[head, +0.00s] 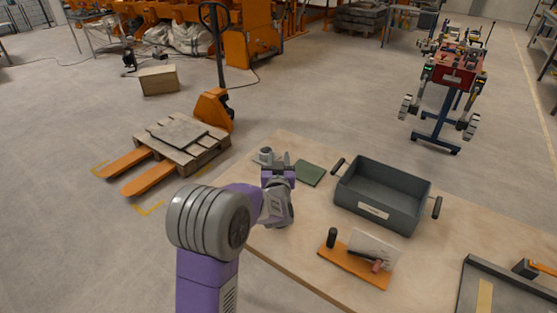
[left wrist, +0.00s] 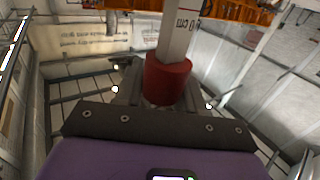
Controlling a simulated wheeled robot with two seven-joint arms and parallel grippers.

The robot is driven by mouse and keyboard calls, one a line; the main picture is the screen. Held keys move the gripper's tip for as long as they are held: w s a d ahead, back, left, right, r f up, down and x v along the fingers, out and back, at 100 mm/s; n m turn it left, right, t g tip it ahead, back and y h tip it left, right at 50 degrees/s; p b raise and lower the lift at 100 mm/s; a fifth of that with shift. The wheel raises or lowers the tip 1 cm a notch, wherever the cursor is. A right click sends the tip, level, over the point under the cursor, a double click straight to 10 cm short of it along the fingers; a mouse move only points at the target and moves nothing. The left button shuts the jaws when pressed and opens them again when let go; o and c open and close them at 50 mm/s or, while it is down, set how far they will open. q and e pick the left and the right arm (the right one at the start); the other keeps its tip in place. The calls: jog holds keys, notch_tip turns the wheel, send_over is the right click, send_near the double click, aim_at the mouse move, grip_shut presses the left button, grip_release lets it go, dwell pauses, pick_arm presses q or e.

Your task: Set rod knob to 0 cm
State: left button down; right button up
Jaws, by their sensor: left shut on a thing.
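In the left wrist view a red knob (left wrist: 168,80) sits around a pale grey rod (left wrist: 174,36). My left gripper (left wrist: 160,90) is shut on the red knob, with a dark finger on each side. In the head view my left gripper (head: 277,165) is over the far left part of the table; the red knob cannot be made out there. My right gripper is not in view.
On the table (head: 285,245) stand a grey tray (head: 405,222) with black handles, a green mat (head: 311,174), and an orange base (head: 350,267) with a black peg and a pale plate. A dark-framed tray (head: 470,292) is at the lower right. A pallet (head: 188,158) lies on the floor.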

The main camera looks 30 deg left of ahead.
pick_arm(q)
notch_tip(320, 180, down, 7)
jog(key=b, duration=0.5)
jog(key=shift+s+b, duration=0.15)
jog(key=shift+b, duration=0.2)
jog(key=c, duration=1.1)
grip_release()
jog(key=o, duration=0.4)
jog(key=shift+c, duration=0.2)
jog(key=shift+r, duration=0.15)
